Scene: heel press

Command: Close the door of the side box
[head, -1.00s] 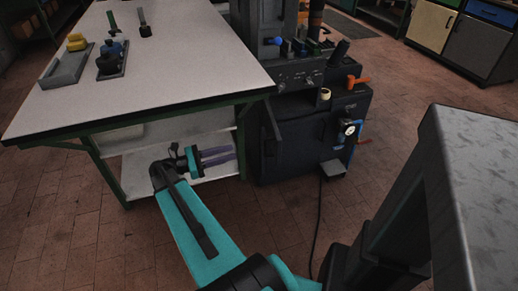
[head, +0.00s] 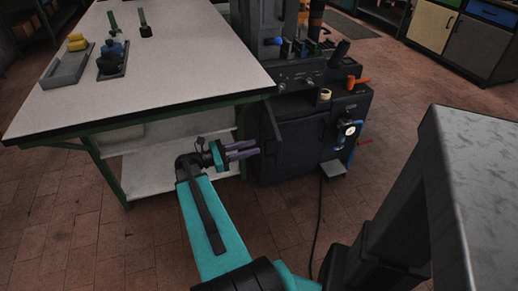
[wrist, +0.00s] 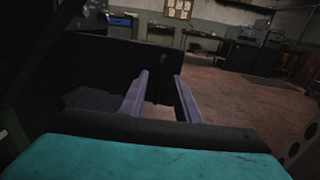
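The side box is on the left flank of the dark press cabinet, beside the bench. Its door (head: 270,128) looks like a dark upright panel standing out from the cabinet; how far it is open is hard to tell. In the wrist view a large dark panel (wrist: 105,62), apparently this door, fills the left and middle. My gripper (head: 256,148) is just left of the door's lower part, pointing right. In the wrist view its two purple fingers (wrist: 162,75) are apart with nothing held between them, near the panel's right edge. Contact cannot be told.
The white-topped bench (head: 180,75) stands above and left of my gripper, with its lower shelf (head: 150,172) close behind. The press cabinet (head: 310,145) carries orange and red handles on its right.

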